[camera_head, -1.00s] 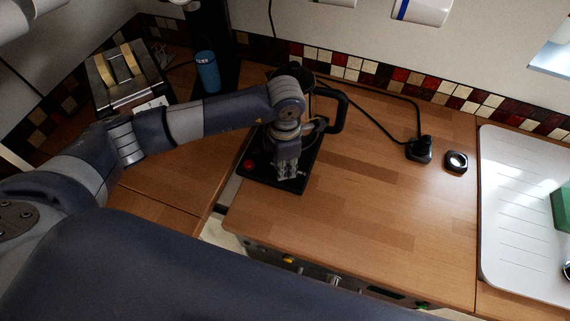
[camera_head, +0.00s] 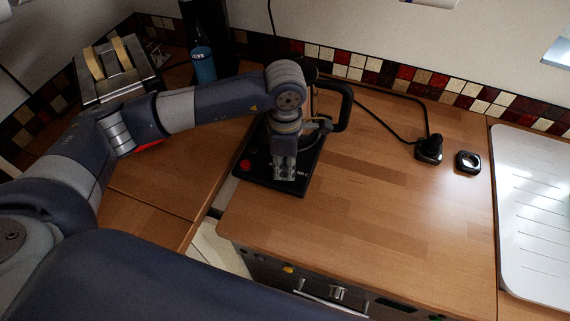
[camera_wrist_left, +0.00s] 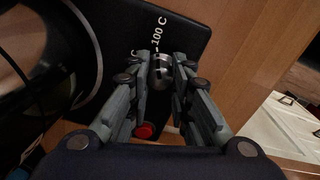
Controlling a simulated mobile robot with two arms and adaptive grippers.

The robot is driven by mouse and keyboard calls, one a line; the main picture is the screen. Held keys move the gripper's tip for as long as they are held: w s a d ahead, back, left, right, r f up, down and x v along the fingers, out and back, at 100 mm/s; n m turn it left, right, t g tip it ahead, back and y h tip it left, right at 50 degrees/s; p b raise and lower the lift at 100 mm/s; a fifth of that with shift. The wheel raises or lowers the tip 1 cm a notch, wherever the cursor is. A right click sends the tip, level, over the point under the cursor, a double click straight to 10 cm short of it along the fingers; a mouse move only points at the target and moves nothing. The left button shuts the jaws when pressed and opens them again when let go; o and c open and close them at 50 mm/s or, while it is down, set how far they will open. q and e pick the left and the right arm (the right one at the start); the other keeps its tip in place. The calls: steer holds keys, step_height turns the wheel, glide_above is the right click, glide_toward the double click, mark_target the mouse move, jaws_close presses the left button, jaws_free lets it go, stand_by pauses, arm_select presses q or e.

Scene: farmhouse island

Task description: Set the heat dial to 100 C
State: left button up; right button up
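The heat dial (camera_wrist_left: 162,72) is a small silver knob on a black hot plate (camera_head: 262,180), which stands on the wooden counter. It lies between the two fingertips of my left gripper (camera_wrist_left: 162,62) in the left wrist view. The fingers are apart, one on each side of the dial. I cannot tell whether they touch it. A white "100 C" mark (camera_wrist_left: 160,33) is printed just beyond the dial. In the head view my left gripper (camera_head: 285,177) points down over the plate's front and hides the dial. The dial's pointer cannot be made out. My right gripper is not in view.
A red button (camera_head: 246,164) sits at the plate's left; it also shows in the wrist view (camera_wrist_left: 143,131). A vessel with a black handle (camera_head: 345,105) stands on the plate's back. A plug (camera_head: 429,150) and socket (camera_head: 467,161) lie right. The counter's middle is clear.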

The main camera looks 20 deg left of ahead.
mark_target(285, 166)
arm_select(q)
steer(key=shift+o, duration=1.2)
steer(key=shift+w+r, duration=0.1)
steer(key=shift+r, duration=0.25)
steer(key=shift+o, duration=0.2)
step_height(285, 166, up, 11)
steer(key=shift+r, duration=0.2)
